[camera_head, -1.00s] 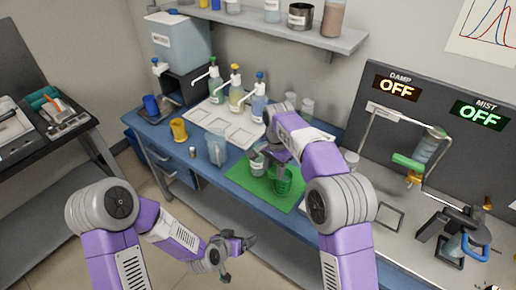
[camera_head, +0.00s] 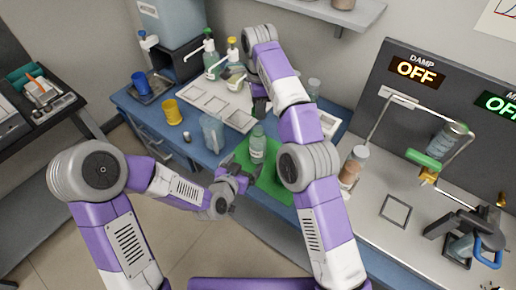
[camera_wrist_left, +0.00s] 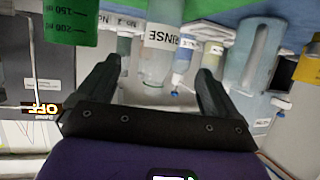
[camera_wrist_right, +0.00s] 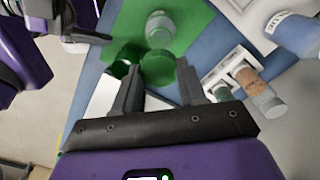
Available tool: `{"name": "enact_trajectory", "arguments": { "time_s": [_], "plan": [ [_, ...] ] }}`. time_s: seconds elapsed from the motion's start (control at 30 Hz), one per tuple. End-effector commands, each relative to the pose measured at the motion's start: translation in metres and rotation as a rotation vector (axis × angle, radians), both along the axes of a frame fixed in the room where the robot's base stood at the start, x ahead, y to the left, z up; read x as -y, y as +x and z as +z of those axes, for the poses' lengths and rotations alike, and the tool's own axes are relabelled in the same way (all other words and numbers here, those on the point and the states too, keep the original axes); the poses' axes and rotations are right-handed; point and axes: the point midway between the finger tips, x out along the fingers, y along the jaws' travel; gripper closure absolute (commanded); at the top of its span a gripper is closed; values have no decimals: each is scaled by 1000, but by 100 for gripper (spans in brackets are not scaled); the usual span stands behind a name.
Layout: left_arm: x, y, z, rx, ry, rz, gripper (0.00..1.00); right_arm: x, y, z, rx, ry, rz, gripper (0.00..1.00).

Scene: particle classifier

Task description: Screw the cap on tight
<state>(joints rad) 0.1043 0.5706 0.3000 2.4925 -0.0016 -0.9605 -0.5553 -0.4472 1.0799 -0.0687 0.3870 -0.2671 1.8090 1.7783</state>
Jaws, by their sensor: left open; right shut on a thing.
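A clear, pale bottle (camera_head: 258,145) stands upright on the green mat (camera_head: 243,153). It also shows in the left wrist view (camera_wrist_left: 158,45), upside down there, with a RINSE label. My right gripper (camera_wrist_right: 157,62) is shut on a round green piece, which looks like the cap (camera_wrist_right: 160,69). The cap is held apart from the bottle. My left gripper (camera_head: 238,185) is open and empty at the mat's front edge, facing the bottle from a short distance. My right arm hides part of the mat and bench in the head view.
A green beaker with volume marks (camera_wrist_left: 70,22) stands close to the left gripper. A clear pitcher (camera_head: 212,132), yellow cup (camera_head: 172,112) and blue cup (camera_head: 140,83) stand left of the mat. Pump bottles are behind. A brown-filled jar (camera_head: 353,168) stands on the right.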

Motion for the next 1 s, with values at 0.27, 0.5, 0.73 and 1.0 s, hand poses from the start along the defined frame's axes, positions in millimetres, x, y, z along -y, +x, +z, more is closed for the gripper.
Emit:
{"name": "enact_trajectory", "arguments": {
  "time_s": [0.27, 0.5, 0.73, 1.0],
  "plan": [
    [11, 26, -12, -2, -2, 0, 6, 0, 0, 0, 0, 0, 1, 87],
    [29, 66, -30, -2, -3, 0, 6, 0, 0, 0, 0, 0, 1, 87],
    [40, 93, -42, -1, -2, 1, 6, 0, 0, 0, 0, 0, 1, 87],
    [43, 102, -46, -1, 0, 0, 6, 0, 0, 0, 0, 0, 1, 87]
  ]
}}
